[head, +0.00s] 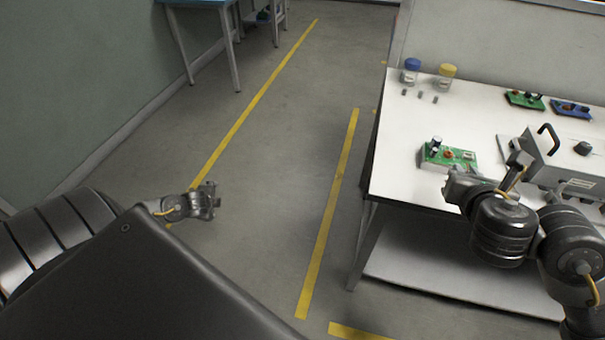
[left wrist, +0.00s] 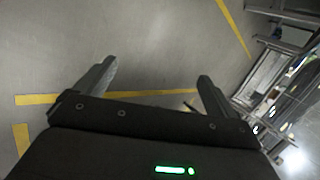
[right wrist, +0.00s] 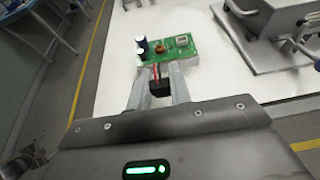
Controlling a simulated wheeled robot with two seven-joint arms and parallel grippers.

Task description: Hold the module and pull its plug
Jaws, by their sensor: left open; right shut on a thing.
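The module, a green circuit board (head: 448,156) on a pale base with dark capacitors and a copper coil, lies near the front-left part of the white table. It also shows in the right wrist view (right wrist: 174,46). My right gripper (right wrist: 157,92) is shut on a black plug (right wrist: 160,89) just in front of the module's near edge. In the head view my right gripper (head: 457,184) hides the plug. My left gripper (head: 212,200) is open and empty over the floor, also in its wrist view (left wrist: 155,85).
A grey box with a black handle (head: 570,155) stands right of the module. Blue-lidded (head: 411,72) and yellow-lidded (head: 445,77) jars stand at the back left. A green board (head: 524,99) and a blue board (head: 571,109) lie at the back of the white table (head: 395,165).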

